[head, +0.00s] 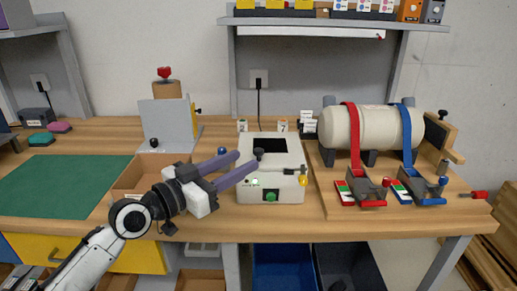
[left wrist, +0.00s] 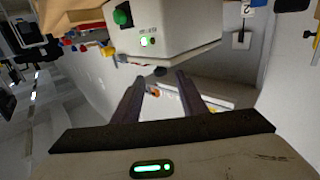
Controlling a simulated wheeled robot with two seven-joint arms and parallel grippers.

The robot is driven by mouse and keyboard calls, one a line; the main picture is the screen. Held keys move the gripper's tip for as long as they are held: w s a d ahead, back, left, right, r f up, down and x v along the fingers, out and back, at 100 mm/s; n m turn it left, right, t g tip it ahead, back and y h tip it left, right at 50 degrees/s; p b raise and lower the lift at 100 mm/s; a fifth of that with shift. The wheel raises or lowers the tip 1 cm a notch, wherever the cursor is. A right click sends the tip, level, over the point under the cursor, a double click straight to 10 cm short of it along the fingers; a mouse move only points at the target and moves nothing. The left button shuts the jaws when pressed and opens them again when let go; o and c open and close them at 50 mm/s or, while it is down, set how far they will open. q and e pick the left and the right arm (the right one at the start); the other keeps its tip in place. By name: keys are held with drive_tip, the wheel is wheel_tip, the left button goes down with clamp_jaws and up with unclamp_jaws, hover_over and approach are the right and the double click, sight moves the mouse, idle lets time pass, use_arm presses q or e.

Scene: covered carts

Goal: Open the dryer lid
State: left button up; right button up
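The dryer is a cream box (head: 290,190) at the middle of the bench, with a dark panel in its lid (head: 277,146). A black knob (head: 259,152) shows at the left part of the lid. A green button (head: 270,196) is on the dryer's front. The lid looks closed. My left gripper (head: 246,160) is at the dryer's left side, its two purple-grey fingers apart and nothing visible between them. Whether it touches the dryer cannot be told. In the left wrist view the dryer (left wrist: 185,25) is beyond the open fingers (left wrist: 155,84). My right gripper is not in view.
A cream cylinder (head: 347,128) with red and blue straps lies on a wooden board to the right. A grey upright plate (head: 165,122) and an open cardboard box (head: 128,182) are on the left, beside a green mat (head: 60,185). A shelf (head: 300,20) hangs over the back.

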sight(259, 149)
use_arm(q)
drive_tip(key=x, duration=0.7)
drive_tip(key=shift+f, duration=0.1)
clamp_jaws()
